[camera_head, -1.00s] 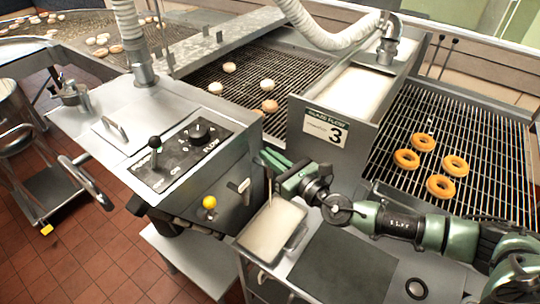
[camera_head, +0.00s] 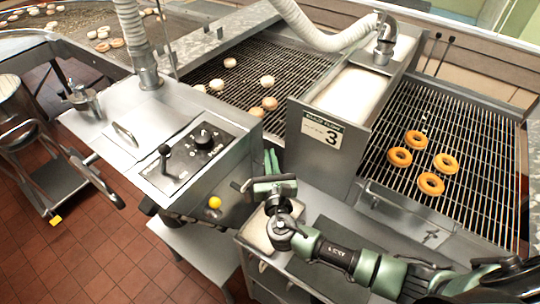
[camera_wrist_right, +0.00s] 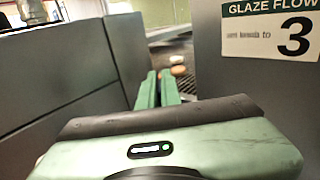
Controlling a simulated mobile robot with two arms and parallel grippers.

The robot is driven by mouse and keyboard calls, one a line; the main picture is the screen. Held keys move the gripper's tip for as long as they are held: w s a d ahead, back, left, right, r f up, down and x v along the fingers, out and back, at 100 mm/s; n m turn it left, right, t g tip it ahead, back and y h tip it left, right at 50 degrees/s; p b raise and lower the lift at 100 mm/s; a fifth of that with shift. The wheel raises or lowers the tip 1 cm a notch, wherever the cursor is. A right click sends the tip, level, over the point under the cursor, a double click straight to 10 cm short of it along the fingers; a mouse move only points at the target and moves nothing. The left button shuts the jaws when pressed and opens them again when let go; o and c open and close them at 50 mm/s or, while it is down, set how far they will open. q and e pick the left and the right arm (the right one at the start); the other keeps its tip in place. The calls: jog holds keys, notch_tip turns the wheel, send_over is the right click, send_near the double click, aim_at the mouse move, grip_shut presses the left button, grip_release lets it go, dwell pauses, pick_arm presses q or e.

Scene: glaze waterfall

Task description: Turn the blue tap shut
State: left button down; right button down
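I see no tap that is clearly blue in either view. A yellow knob (camera_head: 214,202) and a small grey lever (camera_head: 240,185) are on the front of the control cabinet. My right gripper (camera_head: 271,162) is just right of the lever, in front of the gap between the cabinet and the glaze trough. Its green fingers point away from me and lie close together with nothing between them. They also show in the right wrist view (camera_wrist_right: 158,88), between grey metal walls. I cannot tell if they touch anything. My left gripper is not in view.
The glaze trough (camera_head: 350,95) has a "Glaze flow 3" sign (camera_head: 321,130). Orange rings (camera_head: 431,183) lie on the right rack, and pale rounds (camera_head: 266,84) on the middle rack. The cabinet top carries a black lever (camera_head: 165,158) and dial (camera_head: 203,138).

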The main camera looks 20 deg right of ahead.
jog(key=shift+r+m+h, duration=0.1)
jog(key=shift+m+h, duration=0.3)
jog(key=shift+h, duration=0.2)
jog(key=c, duration=1.6)
grip_release()
jog(key=shift+s+a+f, duration=0.1)
jog(key=shift+s+f, duration=0.1)
jog(key=shift+s, duration=0.15)
jog(key=v, duration=0.2)
jog(key=b+v, duration=0.1)
jog(key=v, duration=0.1)
jog(key=b+v, duration=0.1)
jog(key=v, duration=0.2)
jog(key=shift+r, duration=0.25)
